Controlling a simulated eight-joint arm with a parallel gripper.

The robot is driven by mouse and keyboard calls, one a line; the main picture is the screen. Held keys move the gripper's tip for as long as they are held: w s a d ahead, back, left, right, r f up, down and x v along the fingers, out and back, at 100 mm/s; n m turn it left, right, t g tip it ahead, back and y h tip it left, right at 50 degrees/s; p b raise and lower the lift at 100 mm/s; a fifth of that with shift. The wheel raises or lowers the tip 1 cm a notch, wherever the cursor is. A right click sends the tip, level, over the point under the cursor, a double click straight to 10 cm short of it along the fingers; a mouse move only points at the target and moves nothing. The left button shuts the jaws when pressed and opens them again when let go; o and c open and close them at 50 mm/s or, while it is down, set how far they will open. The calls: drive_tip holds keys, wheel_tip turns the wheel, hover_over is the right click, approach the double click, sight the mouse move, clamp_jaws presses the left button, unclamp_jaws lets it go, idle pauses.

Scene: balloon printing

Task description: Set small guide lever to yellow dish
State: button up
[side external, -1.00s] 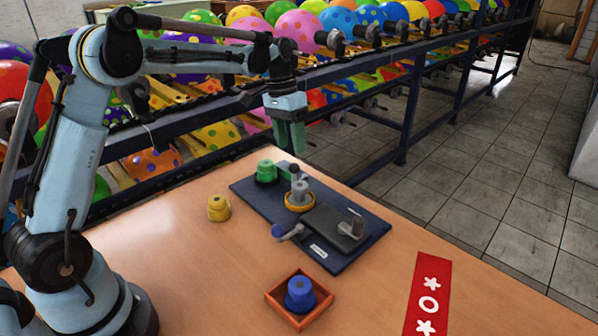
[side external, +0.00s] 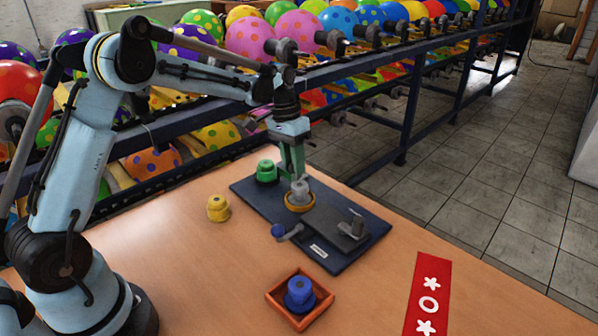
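A dark blue plate (side external: 352,251) lies on the table. On it, a yellow ring-shaped dish (side external: 300,207) surrounds an upright grey post (side external: 301,188). A short lever with a blue ball end (side external: 278,231) sits at the plate's front left edge. A grey lever-like part (side external: 352,229) stands at its right. The dark-tipped lever seen earlier behind the grey post is now covered by my gripper. My gripper (side external: 298,178) points down with green fingers, its tips just behind the grey post. Whether the fingers are apart, closed or touching the lever is too small to tell.
A green knob (side external: 266,171) stands at the plate's back left corner. A yellow knob (side external: 218,208) is on the table. A blue knob (side external: 299,291) sits in an orange square tray (side external: 318,312). A red card (side external: 429,290) lies right. Balloon racks (side external: 404,130) stand behind the table.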

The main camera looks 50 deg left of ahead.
clamp_jaws()
drive_tip(key=shift+w+d+n+t, duration=0.2)
drive_tip(key=shift+d+n, duration=0.25)
drive_tip(key=shift+n, duration=0.6)
drive_tip(key=shift+w+d+n+t, duration=0.2)
drive_tip(key=shift+d+n, duration=0.2)
drive_tip(key=shift+n, duration=0.65)
drive_tip(key=o, duration=0.7)
unclamp_jaws()
drive_tip(key=v, duration=1.2)
drive_tip(key=shift+d+r, duration=0.1)
